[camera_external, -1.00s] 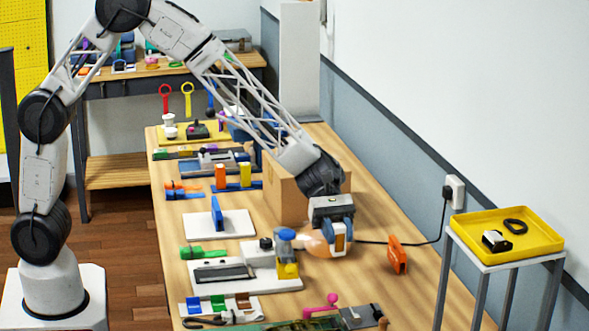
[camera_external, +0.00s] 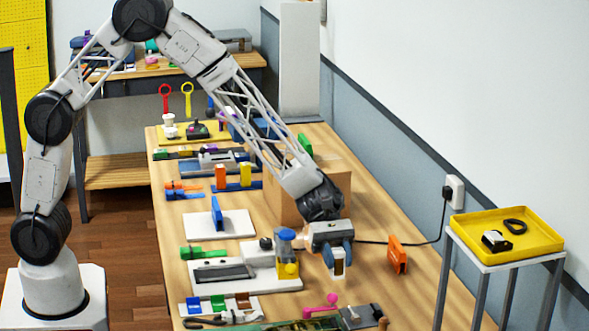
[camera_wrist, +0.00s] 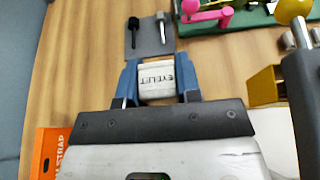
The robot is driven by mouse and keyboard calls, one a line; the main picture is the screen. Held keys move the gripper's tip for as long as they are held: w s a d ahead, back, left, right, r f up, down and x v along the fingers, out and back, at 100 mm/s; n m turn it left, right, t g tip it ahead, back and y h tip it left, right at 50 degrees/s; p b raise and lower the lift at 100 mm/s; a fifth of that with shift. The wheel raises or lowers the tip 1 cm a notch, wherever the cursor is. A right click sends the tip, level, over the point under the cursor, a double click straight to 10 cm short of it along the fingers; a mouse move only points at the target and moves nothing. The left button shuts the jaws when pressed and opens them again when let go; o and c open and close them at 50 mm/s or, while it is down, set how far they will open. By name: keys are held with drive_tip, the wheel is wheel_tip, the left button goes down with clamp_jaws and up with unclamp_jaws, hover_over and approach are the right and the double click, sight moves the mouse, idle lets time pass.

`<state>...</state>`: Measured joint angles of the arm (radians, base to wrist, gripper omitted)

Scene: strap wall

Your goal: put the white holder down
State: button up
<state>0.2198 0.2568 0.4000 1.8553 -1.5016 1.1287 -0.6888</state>
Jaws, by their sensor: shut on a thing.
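The white holder, marked "EYELET" (camera_wrist: 157,80), sits between the two blue fingers of my gripper (camera_wrist: 159,84) in the wrist view. Whether the holder's lower end touches the table cannot be told.
An orange strap box (camera_external: 398,256) stands on the table to the right. A cardboard box (camera_external: 285,205) stands behind. A grey plate (camera_wrist: 149,40) with two pegs lies near the holder.

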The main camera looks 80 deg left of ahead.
sight(337, 278)
drive_tip(key=shift+f, duration=0.1)
drive_tip(key=shift+f, duration=1.75)
drive_tip(key=shift+f, duration=0.15)
drive_tip(key=o, duration=1)
drive_tip(key=shift+r, duration=0.2)
drive_tip(key=v, duration=1.2)
drive_tip(key=shift+f, duration=0.1)
